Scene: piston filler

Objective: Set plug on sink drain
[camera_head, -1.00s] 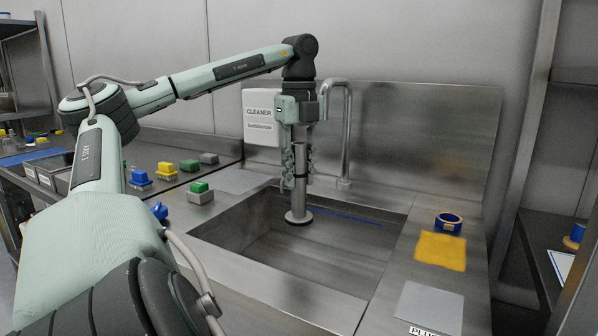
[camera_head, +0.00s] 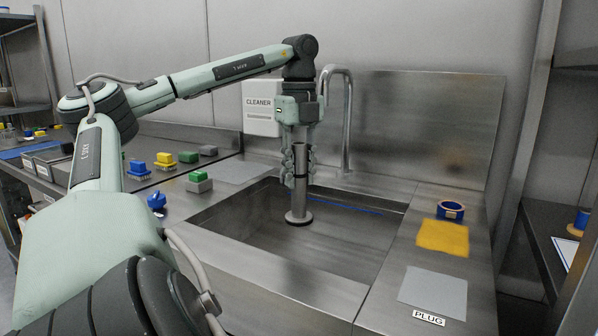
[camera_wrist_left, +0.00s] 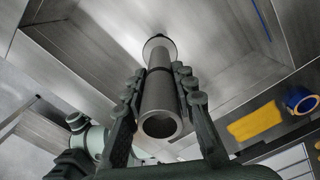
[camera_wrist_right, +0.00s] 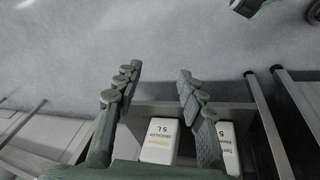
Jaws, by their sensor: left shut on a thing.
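The plug, a grey metal tube with a round flange at its foot (camera_head: 299,206), stands upright inside the sink basin (camera_head: 345,245). My left gripper (camera_head: 300,180) points down and is shut around the tube. In the left wrist view the fingers (camera_wrist_left: 156,76) hold both sides of the tube (camera_wrist_left: 159,98), its open end toward the camera. The flange is over the sink floor; I cannot tell whether it touches. The drain is hidden under it, apart from perhaps a dark edge beyond the flange. My right gripper (camera_wrist_right: 160,82) is open and empty above the floor.
A curved faucet (camera_head: 347,120) rises close right of my left gripper. A tape roll (camera_head: 450,210), yellow cloth (camera_head: 442,237) and grey mat with PLUG label (camera_head: 430,318) lie on the right counter. Brushes (camera_head: 199,182) lie left. Descaler containers (camera_wrist_right: 160,141) sit below my right gripper.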

